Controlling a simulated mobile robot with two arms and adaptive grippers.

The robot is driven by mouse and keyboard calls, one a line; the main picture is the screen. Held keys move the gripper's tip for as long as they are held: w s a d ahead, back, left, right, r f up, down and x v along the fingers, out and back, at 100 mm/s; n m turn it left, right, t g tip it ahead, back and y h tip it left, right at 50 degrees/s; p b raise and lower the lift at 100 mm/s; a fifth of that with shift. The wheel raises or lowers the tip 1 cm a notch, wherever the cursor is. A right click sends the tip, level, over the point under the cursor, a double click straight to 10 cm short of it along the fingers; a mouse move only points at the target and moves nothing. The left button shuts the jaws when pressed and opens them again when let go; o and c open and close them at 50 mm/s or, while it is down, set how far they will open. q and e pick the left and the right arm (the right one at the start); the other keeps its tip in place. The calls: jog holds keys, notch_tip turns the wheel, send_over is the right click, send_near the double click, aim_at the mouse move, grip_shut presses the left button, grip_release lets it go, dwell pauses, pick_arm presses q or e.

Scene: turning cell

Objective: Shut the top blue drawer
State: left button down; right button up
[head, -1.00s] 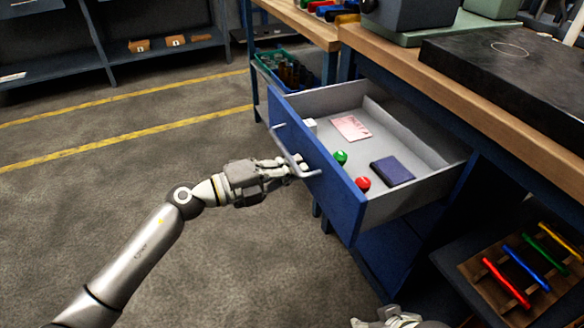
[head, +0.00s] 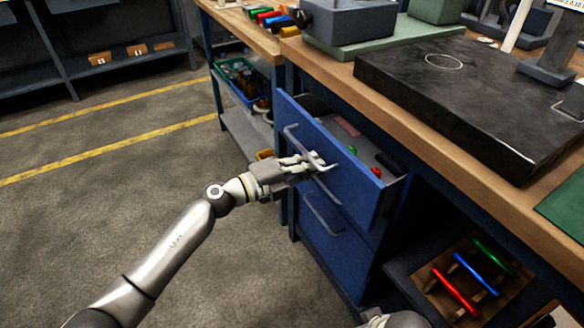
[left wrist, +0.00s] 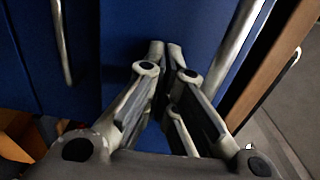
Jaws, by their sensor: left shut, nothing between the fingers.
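The top blue drawer (head: 348,190) is partly open under the workbench, its front standing out from the cabinet. Inside it I see a red ball (head: 376,171), a green ball (head: 352,149), a pink card (head: 346,126) and part of a dark blue item (head: 388,160). My left gripper (head: 322,163) is shut and empty, with its fingertips at the drawer front beside the bar handle (head: 300,150). In the left wrist view the closed fingertips (left wrist: 166,48) are against or very near the blue front; exact contact cannot be told. The right gripper cannot be made out.
A lower blue drawer (head: 335,235) is shut beneath. A rack with coloured handles (head: 465,280) stands on the shelf at right. A dark plate (head: 445,95) lies on the bench top. The floor (head: 120,215) at left is clear.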

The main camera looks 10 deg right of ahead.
pick_arm(q)
jog(key=b+x, duration=0.1)
jog(key=x, duration=0.4)
jog(key=shift+w+d, duration=0.1)
jog(key=shift+d, duration=0.15)
jog(key=shift+w+d, duration=0.2)
jog(key=shift+d, duration=0.25)
jog(key=shift+r, duration=0.2)
pick_arm(e)
jog(key=v, duration=0.2)
jog(key=shift+s+a+r, duration=0.2)
jog(key=shift+s+r, duration=0.1)
jog(key=shift+r, duration=0.05)
pick_arm(q)
jog(key=shift+r, duration=0.15)
